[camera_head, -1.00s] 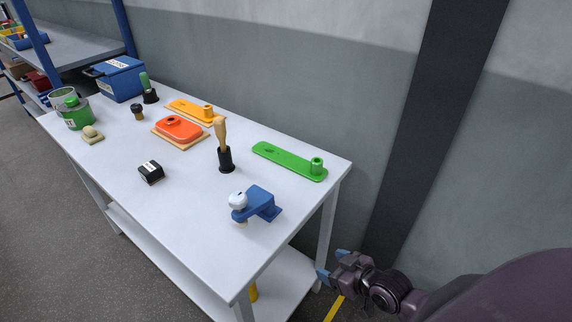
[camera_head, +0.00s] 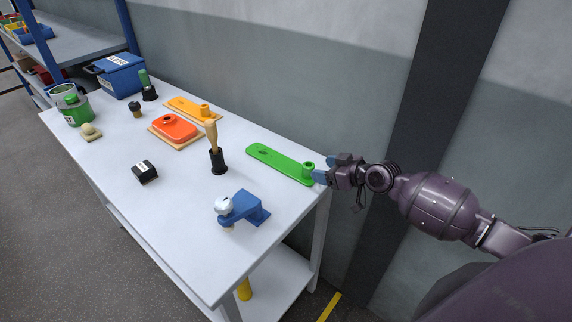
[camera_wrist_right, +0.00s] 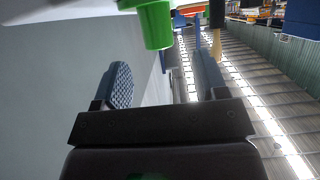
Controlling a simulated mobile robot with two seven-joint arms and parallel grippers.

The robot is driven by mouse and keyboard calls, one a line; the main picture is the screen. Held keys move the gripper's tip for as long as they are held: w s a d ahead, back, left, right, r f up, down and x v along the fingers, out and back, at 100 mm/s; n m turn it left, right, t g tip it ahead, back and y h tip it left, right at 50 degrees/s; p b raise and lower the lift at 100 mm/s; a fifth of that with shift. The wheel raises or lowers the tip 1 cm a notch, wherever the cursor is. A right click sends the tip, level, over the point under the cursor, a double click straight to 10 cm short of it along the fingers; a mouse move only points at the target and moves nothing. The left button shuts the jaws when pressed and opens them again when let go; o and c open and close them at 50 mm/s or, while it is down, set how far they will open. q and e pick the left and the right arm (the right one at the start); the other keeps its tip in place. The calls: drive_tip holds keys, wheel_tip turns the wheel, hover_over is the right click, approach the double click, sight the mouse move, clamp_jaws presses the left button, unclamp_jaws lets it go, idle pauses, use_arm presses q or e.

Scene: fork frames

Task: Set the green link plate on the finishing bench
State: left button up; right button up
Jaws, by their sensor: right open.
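The green link plate (camera_head: 275,160) lies flat at the back right edge of a white table (camera_head: 185,210), its round boss at the right end. My right gripper (camera_head: 327,169) is just right of that boss, at the table's corner. In the right wrist view the boss (camera_wrist_right: 155,25) shows beyond the open fingers (camera_wrist_right: 165,82), roughly between them in the picture. The fingers look empty, and I cannot tell if they touch it. Nothing I see marks which bench is the finishing bench. My left gripper is out of view.
A blue bracket with a white knob (camera_head: 240,209), a wooden-handled tool in a black holder (camera_head: 216,155), a black block (camera_head: 145,172), an orange part (camera_head: 175,127) and a yellow-orange plate (camera_head: 190,108) share the table. A grey wall (camera_head: 270,85) stands close behind.

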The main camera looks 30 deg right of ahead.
sight(309, 164)
drive_tip(key=shift+x, duration=0.85)
drive_tip(key=x, duration=0.4)
drive_tip(key=shift+w, duration=0.1)
drive_tip(key=shift+w+a+f, duration=0.1)
drive_tip(key=shift+w, duration=0.05)
drive_tip(key=shift+c, duration=1.4)
drive_tip(key=c, duration=0.9)
drive_tip(key=shift+o, duration=0.2)
